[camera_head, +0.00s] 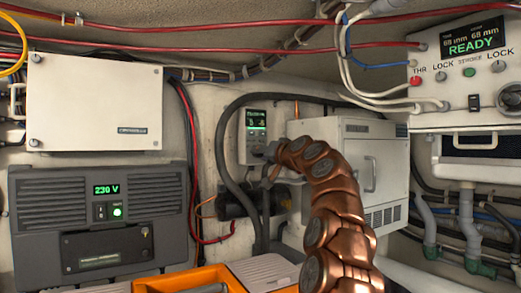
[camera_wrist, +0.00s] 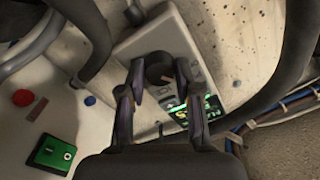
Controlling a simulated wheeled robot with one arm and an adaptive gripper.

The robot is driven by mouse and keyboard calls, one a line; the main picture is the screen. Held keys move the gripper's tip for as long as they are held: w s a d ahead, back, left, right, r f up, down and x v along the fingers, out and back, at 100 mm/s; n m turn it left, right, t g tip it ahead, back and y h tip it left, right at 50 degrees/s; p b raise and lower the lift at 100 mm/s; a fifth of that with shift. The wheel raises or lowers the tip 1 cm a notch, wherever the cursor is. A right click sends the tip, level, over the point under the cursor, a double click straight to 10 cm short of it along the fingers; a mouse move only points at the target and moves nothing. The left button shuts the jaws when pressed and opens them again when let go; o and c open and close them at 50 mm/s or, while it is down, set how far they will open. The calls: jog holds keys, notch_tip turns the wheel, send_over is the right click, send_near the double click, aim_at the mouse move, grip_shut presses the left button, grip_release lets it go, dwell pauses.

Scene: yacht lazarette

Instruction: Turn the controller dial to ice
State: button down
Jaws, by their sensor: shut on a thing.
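The controller (camera_head: 253,120) is a light grey box on the back wall with a small lit green display. In the wrist view the controller (camera_wrist: 190,47) shows tilted, with its green display partly behind my right finger. Its dark round dial (camera_wrist: 158,67) lies between my fingertips. My gripper (camera_wrist: 160,75) is shut on the dial, one finger on each side. In the head view my gripper (camera_head: 268,153) is small at the controller's lower right and hides the dial. The dial's marks and setting are too small to read.
A thick black hose (camera_head: 228,135) bends close past the controller. A white cabinet (camera_head: 370,165) stands to its right. A grey 230 V unit (camera_head: 100,225) and a white box (camera_head: 93,100) are at left. A READY panel (camera_head: 465,75) hangs at upper right.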

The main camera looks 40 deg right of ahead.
jog(key=shift+r+m+p, duration=0.15)
jog(key=shift+m+p, duration=4.3)
jog(key=shift+m, duration=1.05)
jog(key=c, duration=0.8)
grip_release()
jog(key=shift+s, duration=0.1)
jog(key=shift+s+a, duration=0.2)
jog(key=shift+s, duration=2.8)
jog(key=shift+s+a, duration=0.2)
jog(key=shift+s, duration=2.75)
